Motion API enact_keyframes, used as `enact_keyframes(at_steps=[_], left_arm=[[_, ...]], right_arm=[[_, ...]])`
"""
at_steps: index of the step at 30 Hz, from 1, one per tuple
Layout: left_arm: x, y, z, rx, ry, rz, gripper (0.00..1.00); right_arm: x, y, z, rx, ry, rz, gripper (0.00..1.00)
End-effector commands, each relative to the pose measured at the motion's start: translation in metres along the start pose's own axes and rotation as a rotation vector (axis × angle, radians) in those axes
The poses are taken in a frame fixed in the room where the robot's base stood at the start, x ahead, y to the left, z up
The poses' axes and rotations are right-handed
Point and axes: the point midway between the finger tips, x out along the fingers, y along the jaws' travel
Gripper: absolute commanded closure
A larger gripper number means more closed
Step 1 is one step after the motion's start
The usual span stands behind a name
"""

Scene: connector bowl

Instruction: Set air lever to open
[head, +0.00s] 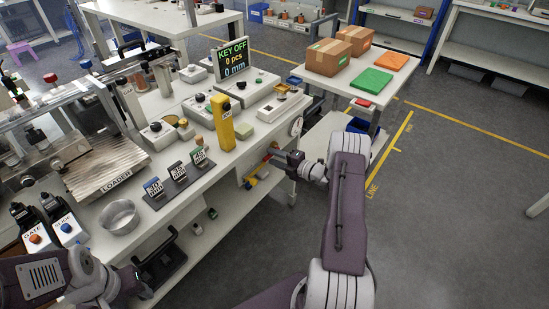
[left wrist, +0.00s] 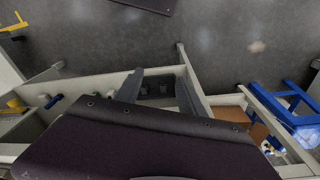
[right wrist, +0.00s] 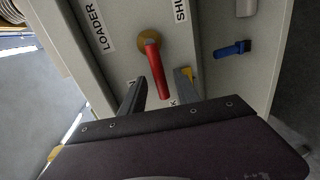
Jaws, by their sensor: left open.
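The red air lever (right wrist: 155,72) shows in the right wrist view, on a round brass-coloured mount on a pale panel. Its handle slants down and slightly right from the mount. My right gripper (right wrist: 160,78) is open, with a finger on each side of the handle's lower end in the picture; gaps show and I cannot tell any contact. In the head view the right gripper (head: 274,154) is at the bench's right end. My left gripper (left wrist: 158,78) is open and empty in the left wrist view, over shelving and floor.
A blue lever (right wrist: 232,49) sits right of the red one on the panel. Labels by the red lever are partly cut off or covered. A metal bowl (head: 119,216), card holders (head: 179,181) and a yellow post (head: 221,122) stand on the bench.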

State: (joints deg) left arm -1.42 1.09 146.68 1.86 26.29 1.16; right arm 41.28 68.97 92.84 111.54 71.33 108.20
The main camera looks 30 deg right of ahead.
Motion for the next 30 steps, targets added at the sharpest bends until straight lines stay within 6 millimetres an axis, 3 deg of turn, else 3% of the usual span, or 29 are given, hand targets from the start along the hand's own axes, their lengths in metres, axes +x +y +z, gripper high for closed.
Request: enact_keyframes(at_steps=[7,15,18,30], left_arm=[[-0.004,0.0,0.0,0.0,0.0,0.0,0.54],[-0.017,0.0,-0.002,0.0,0.0,0.0,0.54],[-0.018,0.0,-0.002,0.0,0.0,0.0,0.54],[-0.018,0.0,-0.002,0.0,0.0,0.0,0.54]], right_arm=[[-0.011,0.002,0.001,0.0,-0.004,0.0,0.62],[-0.07,0.002,0.001,0.001,-0.005,0.0,0.62],[-0.084,0.001,0.001,0.001,-0.003,0.0,0.62],[-0.091,0.0,0.0,0.0,0.0,0.0,0.62]])
